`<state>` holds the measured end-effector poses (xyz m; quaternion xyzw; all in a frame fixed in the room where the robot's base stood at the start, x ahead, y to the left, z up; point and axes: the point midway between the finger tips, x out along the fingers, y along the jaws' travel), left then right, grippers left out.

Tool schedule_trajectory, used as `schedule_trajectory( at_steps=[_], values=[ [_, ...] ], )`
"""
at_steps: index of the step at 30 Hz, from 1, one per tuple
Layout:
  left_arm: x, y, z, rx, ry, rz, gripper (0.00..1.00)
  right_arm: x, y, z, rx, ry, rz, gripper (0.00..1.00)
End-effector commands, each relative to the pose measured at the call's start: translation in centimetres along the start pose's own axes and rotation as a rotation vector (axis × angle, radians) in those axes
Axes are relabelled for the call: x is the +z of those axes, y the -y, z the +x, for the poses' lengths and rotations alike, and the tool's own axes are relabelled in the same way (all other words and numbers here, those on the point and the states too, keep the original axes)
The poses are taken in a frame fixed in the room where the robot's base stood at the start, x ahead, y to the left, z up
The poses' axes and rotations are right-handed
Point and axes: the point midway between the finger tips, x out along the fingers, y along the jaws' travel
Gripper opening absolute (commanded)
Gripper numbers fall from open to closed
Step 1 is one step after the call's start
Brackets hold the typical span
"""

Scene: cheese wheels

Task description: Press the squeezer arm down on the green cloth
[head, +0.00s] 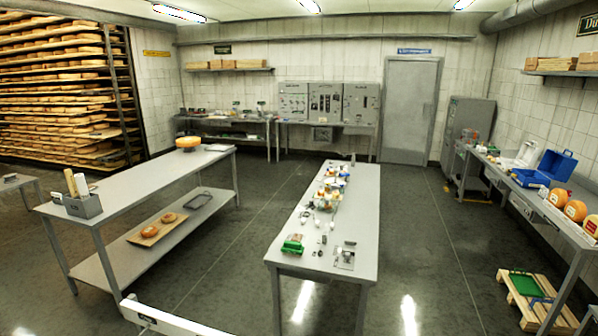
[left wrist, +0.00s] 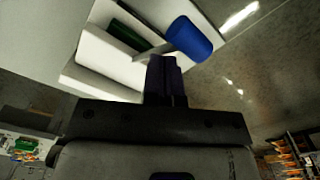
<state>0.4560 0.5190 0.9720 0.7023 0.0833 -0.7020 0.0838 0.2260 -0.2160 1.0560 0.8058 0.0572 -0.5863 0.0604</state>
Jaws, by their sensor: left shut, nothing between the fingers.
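In the left wrist view, a white squeezer body (left wrist: 92,48) has an open top, with a dark green cloth (left wrist: 128,30) in its slot. The squeezer arm (left wrist: 155,52) is a pale bar that ends in a thick blue grip (left wrist: 190,38). My left gripper (left wrist: 163,62) is shut and empty. Its fingertips appear just below the bar and the blue grip; I cannot tell whether they touch. Neither gripper shows in the head view, and I cannot make out the squeezer there.
In the head view, a long table (head: 345,215) with many small items stands in the middle. A left table (head: 150,187) holds a cheese wheel (head: 188,142). A pallet (head: 540,318) lies at the right. A white bar (head: 165,322) crosses the bottom left. The floor between the tables is clear.

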Motion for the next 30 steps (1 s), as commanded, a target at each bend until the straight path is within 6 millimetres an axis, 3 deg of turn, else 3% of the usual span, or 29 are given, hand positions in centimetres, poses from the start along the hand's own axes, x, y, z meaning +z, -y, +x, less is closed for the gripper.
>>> schedule_trajectory(
  at_steps=[30],
  values=[
    [0.1, 0.0, 3.1, -0.001, 0.001, 0.001, 0.0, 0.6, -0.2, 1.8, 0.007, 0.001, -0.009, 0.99]
  ],
)
